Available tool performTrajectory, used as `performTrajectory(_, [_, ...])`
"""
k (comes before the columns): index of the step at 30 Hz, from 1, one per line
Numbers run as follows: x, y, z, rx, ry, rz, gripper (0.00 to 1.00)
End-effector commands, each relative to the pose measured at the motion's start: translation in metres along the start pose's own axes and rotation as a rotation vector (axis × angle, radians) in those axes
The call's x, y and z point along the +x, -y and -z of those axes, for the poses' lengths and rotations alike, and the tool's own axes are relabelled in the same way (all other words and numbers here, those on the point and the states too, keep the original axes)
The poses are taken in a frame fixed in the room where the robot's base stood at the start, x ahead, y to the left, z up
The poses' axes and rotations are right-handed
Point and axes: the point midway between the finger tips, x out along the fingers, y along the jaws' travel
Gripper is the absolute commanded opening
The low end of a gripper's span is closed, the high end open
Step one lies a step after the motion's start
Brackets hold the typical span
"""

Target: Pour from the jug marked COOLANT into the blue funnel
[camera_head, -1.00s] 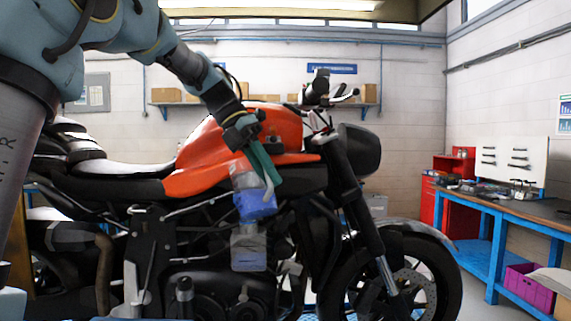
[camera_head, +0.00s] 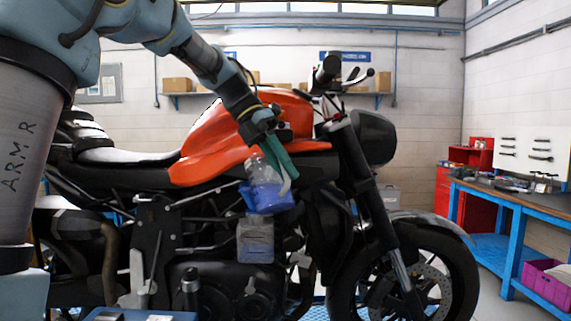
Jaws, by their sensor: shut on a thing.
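My gripper (camera_head: 275,157), with green fingers, is shut on a clear jug (camera_head: 262,172) in front of the motorcycle's side, just below the orange tank. I cannot read a COOLANT marking. A translucent grey container (camera_head: 255,240) is directly below the jug, against the engine. I cannot tell whether the two touch, and no stream of liquid is visible.
The motorcycle (camera_head: 225,140) fills the middle. A blue workbench (camera_head: 515,222) with tools stands at the right, with a purple crate (camera_head: 546,283) below it. A red cabinet (camera_head: 472,207) is behind. A shelf with boxes (camera_head: 178,85) hangs on the back wall.

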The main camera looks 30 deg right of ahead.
Motion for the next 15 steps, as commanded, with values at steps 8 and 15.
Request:
performTrajectory(8, [-0.004,-0.003,-0.003,-0.041,-0.017,0.100,0.00])
performTrajectory(15, [-0.004,-0.004,-0.003,-0.042,-0.018,0.101,0.00])
